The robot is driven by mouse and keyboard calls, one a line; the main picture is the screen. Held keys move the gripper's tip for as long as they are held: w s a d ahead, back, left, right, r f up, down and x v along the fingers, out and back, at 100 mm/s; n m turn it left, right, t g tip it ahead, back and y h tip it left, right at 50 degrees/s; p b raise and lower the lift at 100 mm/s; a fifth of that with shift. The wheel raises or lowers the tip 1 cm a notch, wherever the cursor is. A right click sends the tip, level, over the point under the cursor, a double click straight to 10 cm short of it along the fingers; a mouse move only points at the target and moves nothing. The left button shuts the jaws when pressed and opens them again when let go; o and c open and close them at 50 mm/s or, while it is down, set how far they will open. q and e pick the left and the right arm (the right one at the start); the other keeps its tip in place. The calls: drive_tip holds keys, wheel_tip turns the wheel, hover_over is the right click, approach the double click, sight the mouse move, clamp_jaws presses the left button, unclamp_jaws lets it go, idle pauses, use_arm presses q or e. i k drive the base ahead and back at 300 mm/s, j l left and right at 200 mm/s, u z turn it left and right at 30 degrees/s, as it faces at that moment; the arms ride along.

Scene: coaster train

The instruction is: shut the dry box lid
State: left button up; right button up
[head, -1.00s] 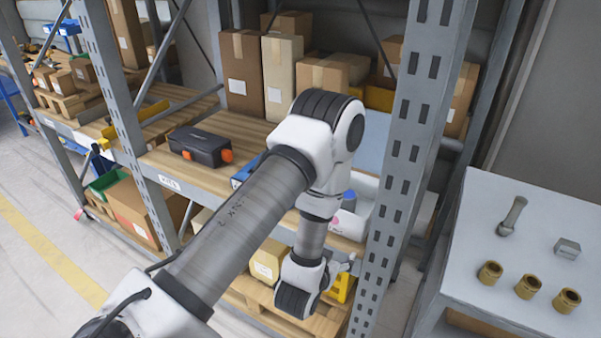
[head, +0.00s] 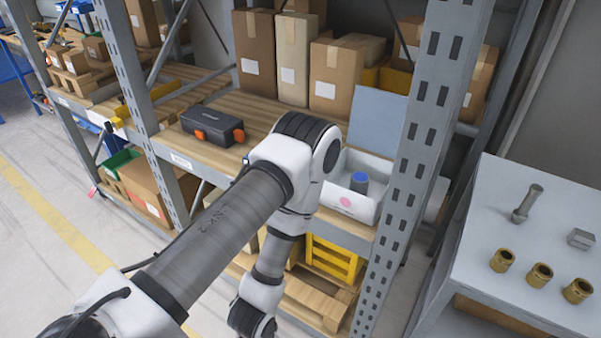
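A jar with a blue cap (head: 359,181) stands inside the box. My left arm crosses the middle of the head view and partly covers the box's left side. Its wrist bends down in front of the lower shelf, below and left of the box, and its gripper is not visible. My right gripper is out of view.
A black case with orange latches (head: 211,128) lies left on the same shelf. Tall cardboard boxes (head: 255,55) stand behind. A perforated grey post (head: 425,140) rises right beside the dry box. A grey table (head: 520,210) with brass fittings is at right.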

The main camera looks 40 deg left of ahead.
sight(377, 116)
drive_tip(key=u, duration=0.7)
